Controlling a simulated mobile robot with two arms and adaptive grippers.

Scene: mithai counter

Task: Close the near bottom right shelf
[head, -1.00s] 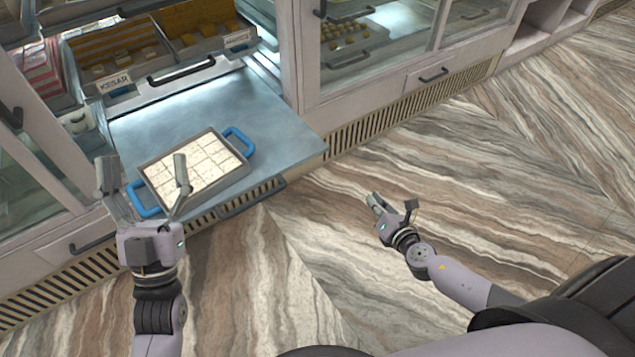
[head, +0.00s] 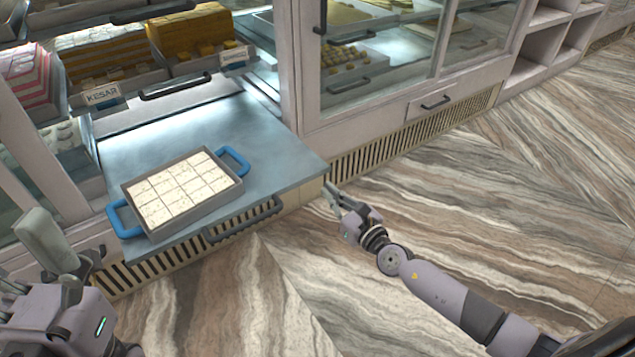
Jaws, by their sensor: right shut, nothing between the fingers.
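The bottom shelf (head: 270,150) is pulled out of the counter as a blue-grey slab, with a dark bar handle (head: 243,220) on its front edge. A grey tray (head: 134,190) of white square sweets, with blue handles, rests on it. My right gripper (head: 331,190) is shut and empty, close to the shelf's front right corner; I cannot tell whether it touches. My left gripper (head: 25,262) is at the lower left, partly cut off by the frame edge, with its fingers apart and nothing seen between them.
An upper shelf with trays of sweets and a KESAR label (head: 102,94) sits inside the counter. A closed glass cabinet (head: 375,60) stands to the right, above a drawer handle (head: 435,102). The striped floor (head: 480,200) is clear at right.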

